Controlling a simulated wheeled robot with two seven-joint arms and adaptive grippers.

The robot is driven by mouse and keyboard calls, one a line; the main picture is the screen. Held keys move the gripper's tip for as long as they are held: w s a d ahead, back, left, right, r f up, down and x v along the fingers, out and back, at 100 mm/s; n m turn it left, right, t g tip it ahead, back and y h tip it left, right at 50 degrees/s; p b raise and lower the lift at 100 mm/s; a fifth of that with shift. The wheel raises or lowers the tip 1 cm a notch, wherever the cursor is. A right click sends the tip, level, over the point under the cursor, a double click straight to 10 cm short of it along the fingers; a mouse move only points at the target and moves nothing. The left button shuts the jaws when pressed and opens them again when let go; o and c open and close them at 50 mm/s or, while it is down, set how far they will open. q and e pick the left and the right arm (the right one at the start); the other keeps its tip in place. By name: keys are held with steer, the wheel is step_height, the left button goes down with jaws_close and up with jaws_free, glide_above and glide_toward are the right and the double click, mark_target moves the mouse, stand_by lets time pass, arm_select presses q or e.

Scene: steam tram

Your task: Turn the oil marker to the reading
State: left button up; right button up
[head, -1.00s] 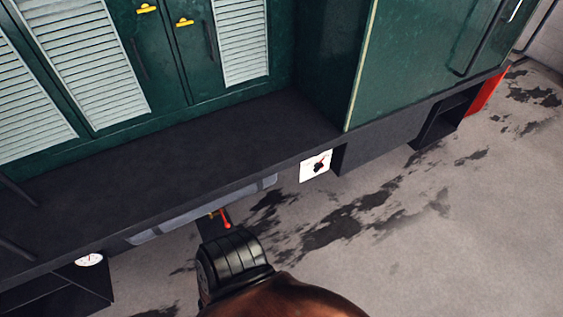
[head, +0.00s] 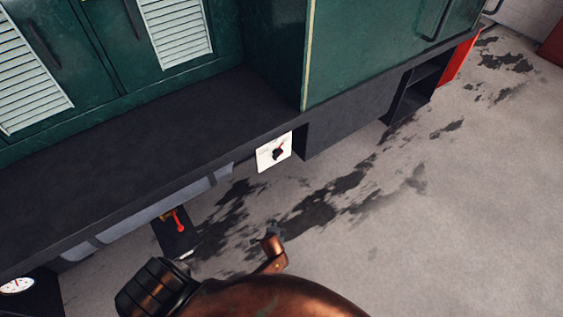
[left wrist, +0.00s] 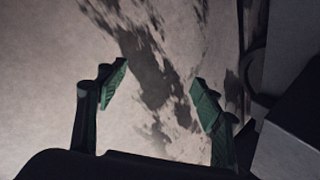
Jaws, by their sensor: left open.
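A white square plate (head: 264,156) with a dark knob and a red pointer (head: 281,146) is on the side of the dark step edge in the head view; I take it for the oil marker. The pointer leans up and right. A round white dial (head: 17,286) with a red needle is at the lower left, cut by the picture's edge; its figures are too small to read. My left gripper (left wrist: 160,88) shows in the left wrist view, its two green-padded fingers apart and empty over stained floor. The plate is not visible there. My right gripper is in neither view.
A red lever (head: 178,222) sits on a dark plate below the step (head: 130,150). Green louvred doors (head: 110,50) and a green panel (head: 390,45) stand behind. A red block (head: 460,60) is far right. Open grey floor (head: 430,230) lies in front.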

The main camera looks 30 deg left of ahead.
arm_select(q)
steer(key=w+a+r+m+t+y+b, duration=0.25)
steer(key=w+r+b, duration=0.25)
steer(key=w+r, duration=0.8)
steer(key=m+y+b, duration=0.2)
steer(key=y+b, duration=0.3)
steer(key=y, duration=0.1)
glide_toward(279, 156)
steer(key=w+a, duration=0.1)
steer(key=a, duration=0.2)
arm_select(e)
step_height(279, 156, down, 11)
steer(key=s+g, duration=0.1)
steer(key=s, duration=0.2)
arm_select(q)
steer(key=shift+t+h, duration=0.25)
steer(key=x, duration=0.2)
steer(key=b+x, duration=0.1)
steer(key=x, duration=0.2)
steer(key=shift+w+d+f, duration=0.15)
steer(key=shift+d+f, duration=0.05)
steer(key=shift+f, duration=0.2)
steer(key=shift+b+x, duration=0.35)
steer(key=shift+x, duration=0.55)
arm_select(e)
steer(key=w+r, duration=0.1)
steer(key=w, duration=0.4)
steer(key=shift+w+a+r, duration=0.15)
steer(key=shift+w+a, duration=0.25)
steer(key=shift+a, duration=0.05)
